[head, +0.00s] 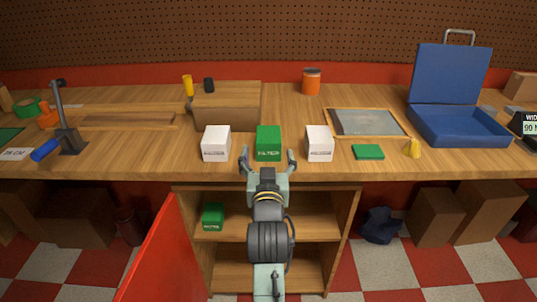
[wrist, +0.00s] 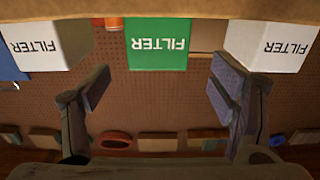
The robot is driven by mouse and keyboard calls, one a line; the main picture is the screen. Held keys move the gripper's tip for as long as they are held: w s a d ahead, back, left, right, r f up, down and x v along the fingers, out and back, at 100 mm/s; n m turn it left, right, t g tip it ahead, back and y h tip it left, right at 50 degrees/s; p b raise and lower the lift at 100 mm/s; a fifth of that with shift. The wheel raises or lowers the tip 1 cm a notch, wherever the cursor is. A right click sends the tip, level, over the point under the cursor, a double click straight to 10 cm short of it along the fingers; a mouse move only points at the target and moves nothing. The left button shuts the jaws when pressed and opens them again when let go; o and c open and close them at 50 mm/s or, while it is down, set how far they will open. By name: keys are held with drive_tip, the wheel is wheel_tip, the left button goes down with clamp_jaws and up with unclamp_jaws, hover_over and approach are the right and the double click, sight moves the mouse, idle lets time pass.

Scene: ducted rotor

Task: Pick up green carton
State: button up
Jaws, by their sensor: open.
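A green carton (head: 268,142) labelled FILTER stands near the bench's front edge, between a white carton on its left (head: 216,142) and one on its right (head: 319,142). In the upside-down wrist view the green carton (wrist: 159,44) is at top centre, flanked by white cartons (wrist: 38,42) (wrist: 272,45). My gripper (head: 268,157) is in front of the green carton, open and empty. In the wrist view the open fingers (wrist: 163,92) are spread wider than the carton and no contact shows. A second green carton (head: 212,216) sits on the cabinet shelf below.
The wooden bench (head: 150,163) has a brown box (head: 228,104) behind the cartons and an orange jar (head: 311,82) at the back. A framed panel (head: 367,122), flat green piece (head: 368,152) and open blue case (head: 458,126) are right. The red cabinet door (head: 160,255) stands open below.

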sight(267, 146)
drive_tip(key=shift+w+f+b, duration=0.15)
drive_tip(key=shift+w+b, duration=0.2)
drive_tip(key=shift+b, duration=2.1)
drive_tip(key=w, duration=0.1)
drive_tip(key=w+p, duration=0.1)
drive_tip(key=shift+w+r, duration=0.3)
drive_tip(key=shift+r, duration=0.05)
drive_tip(key=shift+w+d+p, duration=0.1)
drive_tip(key=shift+w+p, duration=0.75)
drive_tip(key=shift+w, duration=1.9)
drive_tip(key=shift+c, duration=0.3)
drive_tip(key=c, duration=1.3)
